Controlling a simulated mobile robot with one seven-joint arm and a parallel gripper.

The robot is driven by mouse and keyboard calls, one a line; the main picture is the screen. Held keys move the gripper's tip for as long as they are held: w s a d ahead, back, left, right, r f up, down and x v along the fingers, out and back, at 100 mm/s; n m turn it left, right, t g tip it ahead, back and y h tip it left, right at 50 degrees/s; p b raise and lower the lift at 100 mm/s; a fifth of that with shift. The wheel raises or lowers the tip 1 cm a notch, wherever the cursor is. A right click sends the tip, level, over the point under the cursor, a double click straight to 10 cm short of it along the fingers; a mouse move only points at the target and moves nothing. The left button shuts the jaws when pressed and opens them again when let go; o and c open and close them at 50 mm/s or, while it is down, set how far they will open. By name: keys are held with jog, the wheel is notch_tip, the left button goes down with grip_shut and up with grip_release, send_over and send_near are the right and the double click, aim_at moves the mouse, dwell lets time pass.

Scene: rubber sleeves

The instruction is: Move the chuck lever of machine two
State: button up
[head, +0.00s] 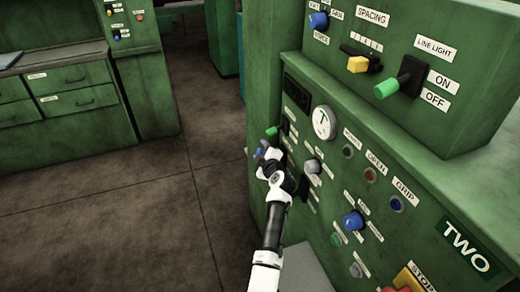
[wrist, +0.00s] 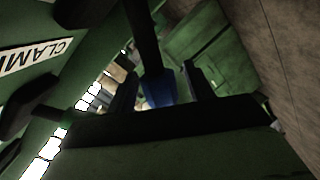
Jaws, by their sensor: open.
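The green panel of machine two, with its TWO sign (head: 467,247), fills the right of the head view. My gripper (head: 264,162) is at the panel's left side, below a green-tipped lever (head: 271,131). In the wrist view its two dark fingers (wrist: 160,88) are apart. A dark lever with a blue tip (wrist: 158,90) lies in the gap between them, and the blue tip also shows beside the gripper in the head view (head: 258,156). I cannot tell whether the fingers touch it. No chuck label is readable; a label reading CLAM, cut off, shows in the wrist view (wrist: 35,58).
The panel has a round gauge (head: 323,122), a grey knob (head: 312,166) and a blue knob (head: 353,221) near my arm. An upper box carries a green-tipped line light lever (head: 400,80). Green drawers (head: 75,92) stand at left; the floor between is clear.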

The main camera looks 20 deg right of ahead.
jog(key=shift+w, duration=0.55)
jog(key=shift+f, duration=0.1)
jog(key=shift+c, duration=0.4)
grip_shut()
